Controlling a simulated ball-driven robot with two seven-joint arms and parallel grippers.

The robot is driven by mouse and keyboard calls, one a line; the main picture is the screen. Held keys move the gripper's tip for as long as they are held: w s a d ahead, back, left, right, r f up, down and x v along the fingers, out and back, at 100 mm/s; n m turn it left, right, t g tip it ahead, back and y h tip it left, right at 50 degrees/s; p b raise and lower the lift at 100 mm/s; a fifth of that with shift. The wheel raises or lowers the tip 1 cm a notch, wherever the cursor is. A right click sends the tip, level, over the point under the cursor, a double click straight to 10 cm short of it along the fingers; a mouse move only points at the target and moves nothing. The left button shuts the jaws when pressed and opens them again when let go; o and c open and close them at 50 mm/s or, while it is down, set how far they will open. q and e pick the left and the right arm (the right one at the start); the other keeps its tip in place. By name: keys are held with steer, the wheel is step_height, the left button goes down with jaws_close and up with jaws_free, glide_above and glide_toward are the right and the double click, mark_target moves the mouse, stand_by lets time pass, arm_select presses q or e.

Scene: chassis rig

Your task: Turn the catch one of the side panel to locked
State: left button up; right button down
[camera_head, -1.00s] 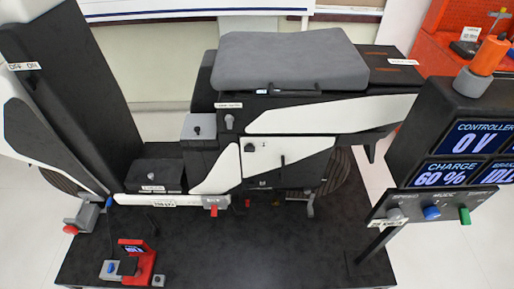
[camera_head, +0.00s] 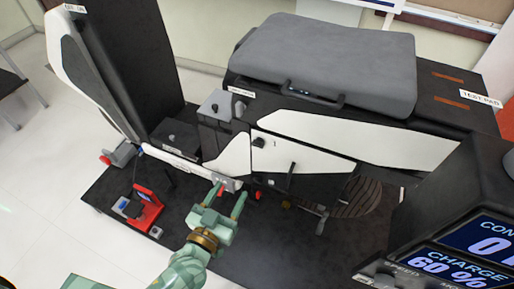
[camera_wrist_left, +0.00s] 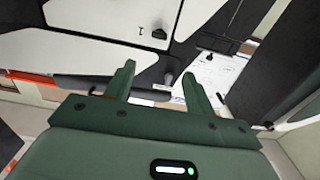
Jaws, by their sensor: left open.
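The side panel (camera_head: 315,160) is a white plate on the black chassis in the head view. A dark knob-like catch (camera_head: 258,142) sits at its upper left; I cannot read whether it is catch one or how it is set. The wrist view shows a white panel (camera_wrist_left: 105,18) at the top with a dark knob (camera_wrist_left: 159,33) on it. My left gripper (camera_head: 228,195) is open and empty, in front of and below the panel's left end, apart from the catch. Its two green fingers (camera_wrist_left: 158,78) point toward the chassis. My right gripper is not in view.
A grey seat pad (camera_head: 325,62) tops the chassis. A red device (camera_head: 146,210) stands on the black platform (camera_head: 112,188) at left. A dark display console (camera_head: 450,255) stands at lower right. A tall black column-like part (camera_head: 115,70) rises at left.

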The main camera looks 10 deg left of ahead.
mark_target(257, 146)
arm_select(q)
steer(key=w+d+b, duration=0.1)
steer(key=w, duration=0.4)
steer(key=w+d+b, duration=0.1)
steer(key=w, duration=0.4)
steer(key=w+d+b, duration=0.1)
steer(key=w, duration=0.4)
steer(key=shift+f+b, duration=0.15)
steer(key=shift+b, duration=0.2)
steer(key=shift+w+d, duration=0.15)
steer(key=shift+w, duration=0.3)
steer(key=c, duration=1)
